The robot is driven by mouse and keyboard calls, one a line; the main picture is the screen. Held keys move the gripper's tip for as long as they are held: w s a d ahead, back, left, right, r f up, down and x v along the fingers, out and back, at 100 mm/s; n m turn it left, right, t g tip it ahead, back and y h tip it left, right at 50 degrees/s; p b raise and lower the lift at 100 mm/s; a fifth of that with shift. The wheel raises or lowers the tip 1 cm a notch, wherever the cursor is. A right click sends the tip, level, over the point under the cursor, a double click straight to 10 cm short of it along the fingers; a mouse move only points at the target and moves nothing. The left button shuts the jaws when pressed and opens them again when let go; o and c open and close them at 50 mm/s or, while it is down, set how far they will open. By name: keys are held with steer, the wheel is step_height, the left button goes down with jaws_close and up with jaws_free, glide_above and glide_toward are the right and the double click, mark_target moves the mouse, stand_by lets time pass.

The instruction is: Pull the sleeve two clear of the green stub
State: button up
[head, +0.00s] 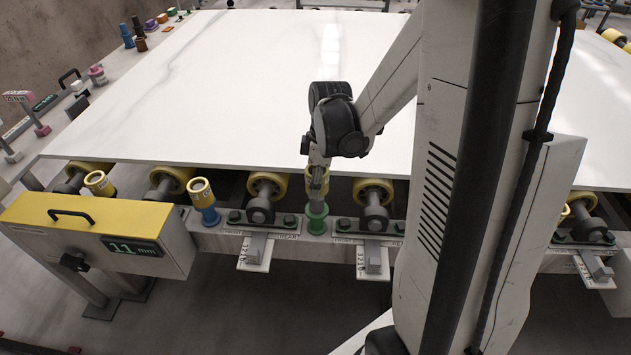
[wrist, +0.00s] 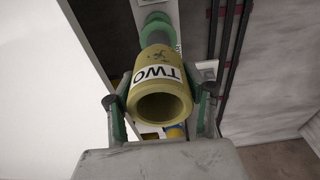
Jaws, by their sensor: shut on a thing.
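The yellow sleeve (wrist: 150,112) has a white label reading TWO and an open, hollow near end in the wrist view. My gripper (wrist: 161,98) is shut on it, one finger on each side. In the head view the sleeve (head: 317,184) stands upright under my wrist at the slab's front edge. The green stub (head: 317,219) is directly below the sleeve, in line with it; it also shows past the sleeve's far end in the wrist view (wrist: 155,27).
Another yellow sleeve (head: 199,188) sits on a blue stub (head: 210,217) to the left. Yellow rollers (head: 374,190) flank my gripper closely. The white slab (head: 230,90) lies just behind. A yellow-topped gauge box (head: 90,225) reads 11 mm at the left.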

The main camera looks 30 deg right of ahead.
steer(key=shift+r+p, duration=1.55)
steer(key=shift+r, duration=1)
